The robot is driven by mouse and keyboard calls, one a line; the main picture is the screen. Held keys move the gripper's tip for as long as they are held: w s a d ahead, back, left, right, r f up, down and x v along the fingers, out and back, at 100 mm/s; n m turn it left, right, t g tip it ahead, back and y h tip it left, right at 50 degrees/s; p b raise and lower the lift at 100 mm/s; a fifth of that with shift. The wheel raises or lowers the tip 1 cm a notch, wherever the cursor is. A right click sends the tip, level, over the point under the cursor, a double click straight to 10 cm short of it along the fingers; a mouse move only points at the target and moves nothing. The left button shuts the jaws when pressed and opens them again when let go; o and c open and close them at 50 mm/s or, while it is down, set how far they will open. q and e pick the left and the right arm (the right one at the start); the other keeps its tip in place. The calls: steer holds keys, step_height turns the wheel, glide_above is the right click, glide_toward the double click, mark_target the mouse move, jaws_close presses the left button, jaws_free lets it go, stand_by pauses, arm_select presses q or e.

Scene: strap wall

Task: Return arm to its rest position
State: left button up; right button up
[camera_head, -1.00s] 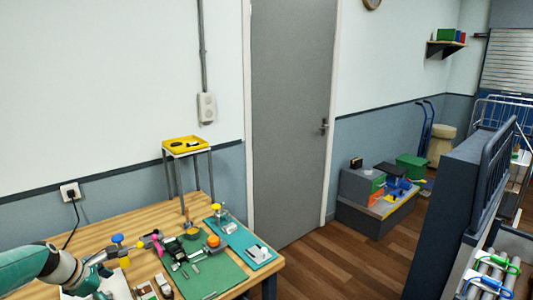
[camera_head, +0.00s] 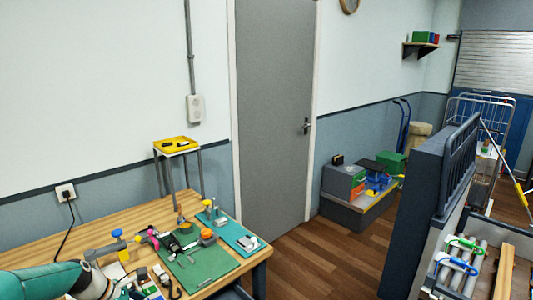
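My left arm (camera_head: 52,280), teal with a grey joint, comes in at the lower left corner, at the near left part of the wooden table (camera_head: 50,247). Its end runs down past the bottom edge of the view, so I do not see its gripper fingers. My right arm and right gripper do not show.
Tools and small parts lie on a green mat (camera_head: 212,268) and a teal mat (camera_head: 233,231). A yellow tray (camera_head: 177,144) sits on a tall stand behind. A grey door (camera_head: 275,110) is at the back. Brown floor (camera_head: 318,250) is open between the table and a dark blue panel (camera_head: 415,225).

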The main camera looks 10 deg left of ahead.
arm_select(q)
steer(key=s+d+f+m+g+p, duration=0.1)
steer(key=s+d+f+m, duration=0.1)
steer(key=d, duration=0.5)
steer(key=s+d+f+m+g+p, duration=0.1)
steer(key=s+d+f+m+g, duration=0.1)
steer(key=s+d+f, duration=0.3)
steer(key=s+d+f+m+g+h+p, duration=0.1)
steer(key=s+d+f+m, duration=0.2)
steer(key=d+f, duration=0.3)
steer(key=shift+s+d+g, duration=0.2)
steer(key=shift+s+d, duration=0.1)
steer(key=shift+d, duration=0.45)
steer(key=shift+s+d+g, duration=0.2)
steer(key=shift+s+d, duration=0.1)
steer(key=shift+d, duration=0.4)
steer(key=s+d+f+m, duration=0.2)
steer(key=s+d+m, duration=0.1)
steer(key=s+m, duration=0.3)
steer(key=s+d+f+m+t, duration=0.1)
steer(key=s+d+m, duration=0.3)
steer(key=m, duration=0.6)
steer(key=shift+s+f+y+p, duration=0.45)
steer(key=shift+s+f, duration=0.15)
steer(key=shift+s, duration=0.75)
